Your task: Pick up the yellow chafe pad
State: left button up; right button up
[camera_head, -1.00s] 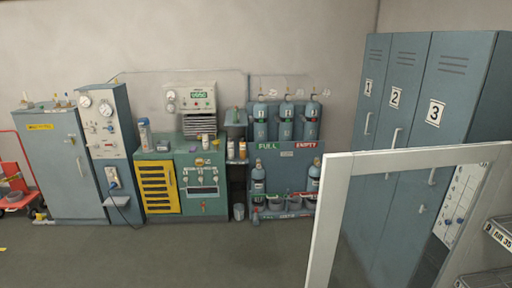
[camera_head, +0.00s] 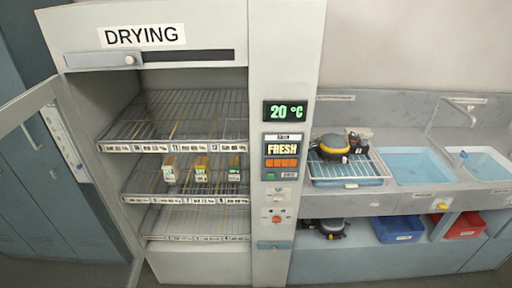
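A small block-like item with a yellow top (camera_head: 201,168), which looks like the yellow chafe pad, is at the front of the middle wire shelf (camera_head: 150,187) in the drying cabinet (camera_head: 271,30). Neither of my grippers is in view.
The cabinet's door (camera_head: 62,150) stands open to the left. The upper shelf (camera_head: 190,110) looks empty. To the right is a counter with a blue sink (camera_head: 412,166) and a rack holding a black and yellow device (camera_head: 333,146). A blue bin (camera_head: 397,230) and red bin (camera_head: 464,225) are below.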

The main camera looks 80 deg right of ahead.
aim_at(203, 169)
jog(key=z, duration=2.1)
